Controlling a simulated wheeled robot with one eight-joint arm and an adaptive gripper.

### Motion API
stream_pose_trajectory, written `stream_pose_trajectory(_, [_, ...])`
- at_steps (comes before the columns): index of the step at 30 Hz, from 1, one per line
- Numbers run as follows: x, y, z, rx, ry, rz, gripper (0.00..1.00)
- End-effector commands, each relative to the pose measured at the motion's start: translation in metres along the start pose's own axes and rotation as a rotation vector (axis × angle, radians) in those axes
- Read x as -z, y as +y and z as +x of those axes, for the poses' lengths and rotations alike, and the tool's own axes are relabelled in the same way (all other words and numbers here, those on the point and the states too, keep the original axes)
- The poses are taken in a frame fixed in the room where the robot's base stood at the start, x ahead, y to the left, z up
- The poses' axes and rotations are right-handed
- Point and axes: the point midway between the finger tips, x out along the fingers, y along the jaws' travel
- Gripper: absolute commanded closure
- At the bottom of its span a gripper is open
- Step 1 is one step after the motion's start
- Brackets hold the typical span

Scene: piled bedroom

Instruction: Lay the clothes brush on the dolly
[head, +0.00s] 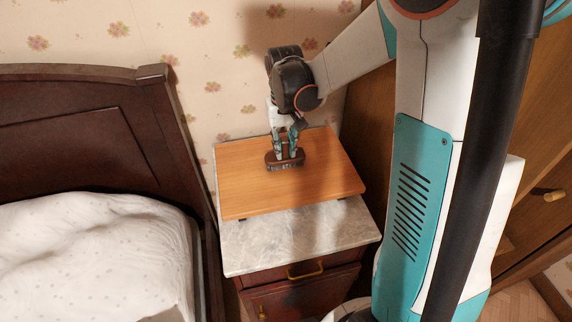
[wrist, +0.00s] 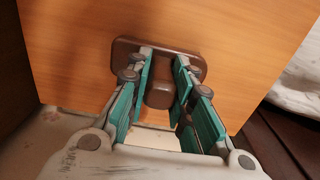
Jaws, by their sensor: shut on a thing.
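The clothes brush (head: 287,165) is dark brown, with a flat oblong body and a raised grip. My gripper (head: 285,154) points down and is shut on this grip. In the wrist view the brush (wrist: 190,59) shows beyond the fingers of my gripper (wrist: 163,65), which stand on either side of the grip. The dolly (head: 325,182) is a flat orange wooden board with small dark feet or wheels beneath its front edge. The brush is over the dolly's middle, level and very close to its top; I cannot tell if it touches. The dolly (wrist: 75,50) fills much of the wrist view.
The dolly stands on a nightstand with a grey marble top (head: 290,240), bare at the front. A dark wooden bed (head: 90,130) with white bedding (head: 90,255) is on the left. A wooden cabinet (head: 530,215) stands on the right. A flowered wall is behind.

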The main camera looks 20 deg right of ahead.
Motion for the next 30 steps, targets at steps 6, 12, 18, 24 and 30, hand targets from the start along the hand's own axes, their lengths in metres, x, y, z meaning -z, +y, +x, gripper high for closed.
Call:
stream_pose_trajectory(6, [0.0000,0.0000,0.0000,0.000,0.000,0.000,1.00])
stream_pose_trajectory(12, [0.0000,0.0000,0.0015,0.000,0.000,0.000,1.00])
stream_pose_trajectory(18, [0.0000,0.0000,0.0038,0.000,0.000,0.000,1.00])
stream_pose_trajectory(24, [0.0000,0.0000,0.0047,0.000,0.000,0.000,1.00])
stream_pose_trajectory(30, [0.0000,0.0000,0.0046,0.000,0.000,0.000,0.55])
